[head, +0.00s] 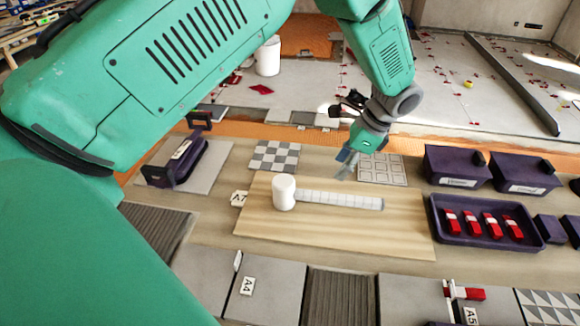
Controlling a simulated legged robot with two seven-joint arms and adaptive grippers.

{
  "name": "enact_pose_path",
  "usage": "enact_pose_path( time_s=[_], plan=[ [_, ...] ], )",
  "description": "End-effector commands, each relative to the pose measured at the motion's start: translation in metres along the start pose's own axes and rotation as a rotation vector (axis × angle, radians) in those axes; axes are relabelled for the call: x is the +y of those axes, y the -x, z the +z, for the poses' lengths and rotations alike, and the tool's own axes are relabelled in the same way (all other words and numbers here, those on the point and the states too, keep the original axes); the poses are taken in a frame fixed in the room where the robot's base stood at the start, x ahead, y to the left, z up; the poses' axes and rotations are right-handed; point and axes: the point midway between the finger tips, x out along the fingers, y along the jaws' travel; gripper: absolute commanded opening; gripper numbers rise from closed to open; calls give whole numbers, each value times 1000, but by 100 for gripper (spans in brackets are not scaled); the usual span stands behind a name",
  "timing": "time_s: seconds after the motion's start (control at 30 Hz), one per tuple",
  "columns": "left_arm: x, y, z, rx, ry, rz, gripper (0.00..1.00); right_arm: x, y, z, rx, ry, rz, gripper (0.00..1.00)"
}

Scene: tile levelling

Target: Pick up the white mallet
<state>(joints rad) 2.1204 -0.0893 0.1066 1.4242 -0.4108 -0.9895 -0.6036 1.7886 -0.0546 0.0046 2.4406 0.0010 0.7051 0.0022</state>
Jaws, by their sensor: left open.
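The white mallet (340,199) lies on a light wooden board (300,232) in the middle of the head view. Its round white head (284,193) is at the left end and its segmented handle points right. My left gripper (346,166) hangs above and behind the handle, apart from it as far as I can see. Its grey fingers are open and hold nothing visible. My right gripper does not show.
A dark tray (486,238) with several red pieces stands right of the board, with purple bins (456,166) behind it. A purple tool (180,164) sits on a grey tile at left. Grey and ribbed tiles line the front edge. A white bucket (268,57) stands on the floor behind.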

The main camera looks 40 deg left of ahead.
Motion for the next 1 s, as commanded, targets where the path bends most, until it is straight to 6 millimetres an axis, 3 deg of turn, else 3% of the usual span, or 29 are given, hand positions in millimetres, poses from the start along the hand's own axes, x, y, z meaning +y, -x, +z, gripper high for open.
enact_pose_path(
  time_s=[0.3,0.63,0.87,1.0],
  plan=[
    [5,-56,-5,-9,0,-2,45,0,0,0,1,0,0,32],
    [3,-81,-1,-5,-1,-1,45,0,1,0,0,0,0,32],
    [3,-116,1,-4,-2,2,45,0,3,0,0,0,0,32],
    [4,-124,0,-5,0,-2,45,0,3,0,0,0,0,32]
  ],
)
